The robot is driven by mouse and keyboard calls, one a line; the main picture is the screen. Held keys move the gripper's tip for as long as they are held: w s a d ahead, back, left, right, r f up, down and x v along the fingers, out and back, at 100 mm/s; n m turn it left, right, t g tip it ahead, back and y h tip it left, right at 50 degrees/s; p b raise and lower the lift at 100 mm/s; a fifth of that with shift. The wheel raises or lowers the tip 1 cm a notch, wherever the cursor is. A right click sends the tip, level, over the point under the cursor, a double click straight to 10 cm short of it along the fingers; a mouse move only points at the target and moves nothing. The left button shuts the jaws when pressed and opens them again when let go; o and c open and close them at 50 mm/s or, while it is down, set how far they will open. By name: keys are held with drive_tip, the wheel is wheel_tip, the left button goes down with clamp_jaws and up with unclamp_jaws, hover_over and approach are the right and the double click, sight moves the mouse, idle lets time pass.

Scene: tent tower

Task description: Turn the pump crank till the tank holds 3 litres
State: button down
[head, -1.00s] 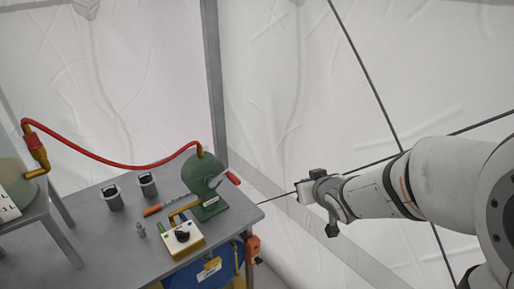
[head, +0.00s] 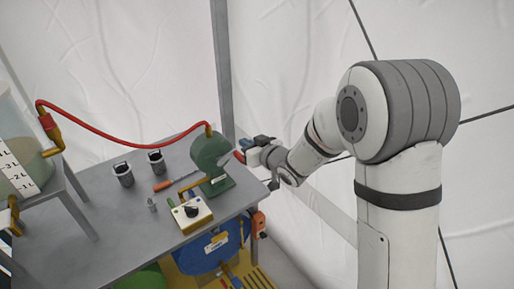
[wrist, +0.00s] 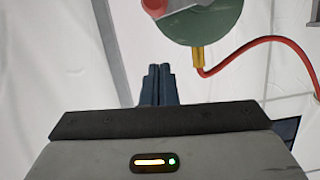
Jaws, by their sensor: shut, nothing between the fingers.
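The green pump (head: 210,158) stands on the grey table's right end. Its crank has a red handle (head: 239,157), which shows at the top edge in the wrist view (wrist: 153,4). My gripper (wrist: 158,70) has its two dark blue fingers together with nothing between them. In the head view my gripper (head: 261,143) is right beside the crank's red handle; contact cannot be told there. In the wrist view the fingertips are apart from the handle. The clear tank (head: 32,150), cut by the left edge, has a litre scale (head: 18,176) and greenish liquid; its exact level is hard to read.
A red hose (head: 120,137) links pump and tank. Two grey cups (head: 123,174), a screwdriver (head: 163,185) and a yellow-white box with a black knob (head: 191,212) lie on the table (head: 100,225). A tent pole (head: 222,70) rises behind the pump.

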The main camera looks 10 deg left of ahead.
drive_tip(key=shift+a+f, duration=0.15)
drive_tip(key=shift+f, duration=1.9)
